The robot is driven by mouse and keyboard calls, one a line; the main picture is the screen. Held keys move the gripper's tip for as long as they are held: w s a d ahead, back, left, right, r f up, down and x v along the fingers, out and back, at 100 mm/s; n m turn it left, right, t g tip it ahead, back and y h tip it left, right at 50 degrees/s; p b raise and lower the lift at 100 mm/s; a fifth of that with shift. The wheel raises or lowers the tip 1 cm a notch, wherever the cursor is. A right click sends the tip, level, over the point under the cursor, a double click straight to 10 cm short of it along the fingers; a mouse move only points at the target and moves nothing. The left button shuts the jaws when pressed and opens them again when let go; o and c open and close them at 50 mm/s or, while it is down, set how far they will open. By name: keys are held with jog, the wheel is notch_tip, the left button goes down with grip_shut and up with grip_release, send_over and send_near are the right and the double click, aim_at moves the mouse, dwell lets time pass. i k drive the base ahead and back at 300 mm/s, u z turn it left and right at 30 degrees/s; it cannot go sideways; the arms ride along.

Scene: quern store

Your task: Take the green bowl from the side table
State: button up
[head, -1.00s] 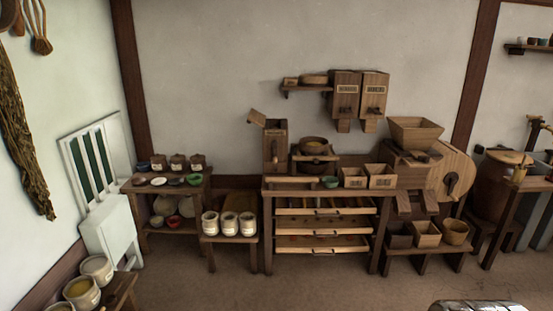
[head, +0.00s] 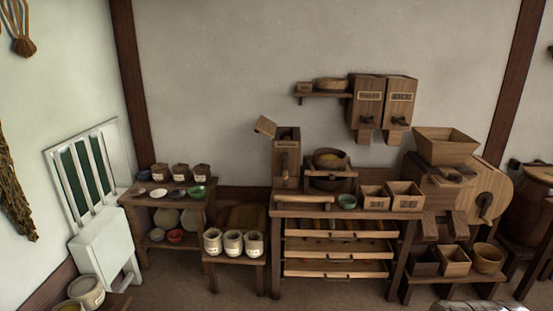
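A green bowl (head: 197,192) sits at the right front of the upper shelf of the small wooden side table (head: 146,201) on the left. A second green bowl (head: 347,201) stands on the larger workbench (head: 284,212), left of two open wooden boxes. My gripper is not in view, though a grey metallic part at the bottom right edge may be mine.
A low bench (head: 233,260) with several white jars stands between side table and workbench. More jars (head: 87,290) sit at bottom left. A red bowl (head: 175,236) is on the side table's lower shelf.

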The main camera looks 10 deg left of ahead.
aim_at(197, 192)
jog(key=u, duration=0.25)
jog(key=i, duration=1.45)
jog(key=u, duration=0.6)
jog(key=i, duration=0.75)
jog(key=u, duration=0.85)
jog(key=i, duration=0.7)
jog(key=u, duration=0.75)
jog(key=i, duration=0.95)
jog(key=u, duration=0.35)
